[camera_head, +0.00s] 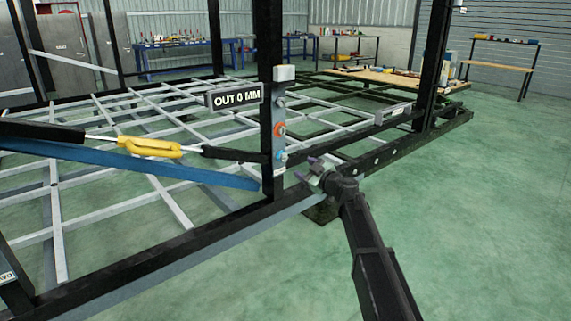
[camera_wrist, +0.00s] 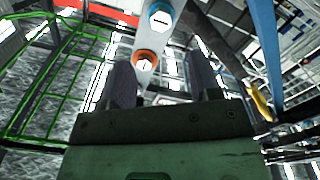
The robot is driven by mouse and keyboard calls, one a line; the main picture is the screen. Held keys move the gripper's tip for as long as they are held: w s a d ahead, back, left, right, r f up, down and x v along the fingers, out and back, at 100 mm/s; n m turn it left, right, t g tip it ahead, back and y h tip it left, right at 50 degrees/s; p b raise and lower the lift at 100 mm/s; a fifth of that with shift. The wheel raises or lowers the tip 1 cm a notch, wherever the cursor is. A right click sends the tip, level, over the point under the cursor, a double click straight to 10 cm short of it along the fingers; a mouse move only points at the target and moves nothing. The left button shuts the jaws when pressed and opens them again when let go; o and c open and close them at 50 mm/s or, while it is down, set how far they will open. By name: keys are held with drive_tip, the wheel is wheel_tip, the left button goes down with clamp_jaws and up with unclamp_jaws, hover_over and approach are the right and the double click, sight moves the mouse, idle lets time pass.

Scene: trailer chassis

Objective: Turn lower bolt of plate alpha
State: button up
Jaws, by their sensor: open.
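A narrow grey plate (camera_head: 279,116) is mounted on a black upright post and carries a column of bolts. Its lower bolt (camera_head: 281,156) has a blue ring, and the bolt above it (camera_head: 279,130) has an orange ring. My gripper (camera_head: 308,168) is to the right of and slightly below the blue-ringed bolt, apart from the plate. In the wrist view my gripper (camera_wrist: 163,72) is open and empty. There the blue-ringed bolt (camera_wrist: 160,16) is at the top and the orange-ringed bolt (camera_wrist: 145,61) shows between the fingers. I read no plate name.
A sign reading "OUT 0 MM" (camera_head: 235,96) stands beside the post. A yellow turnbuckle (camera_head: 150,147) and a blue bar (camera_head: 120,162) run in from the left. The black chassis rail (camera_head: 180,250) passes below the plate. Green floor (camera_head: 480,220) is clear at right.

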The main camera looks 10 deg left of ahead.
sight(285, 158)
drive_tip(key=x, duration=1)
drive_tip(key=shift+w+a+f, duration=0.1)
drive_tip(key=shift+w+a, duration=0.15)
drive_tip(key=shift+a, duration=0.05)
drive_tip(key=shift+c, duration=0.3)
drive_tip(key=c, duration=0.9)
drive_tip(key=shift+o, duration=0.2)
drive_tip(key=shift+m, duration=0.3)
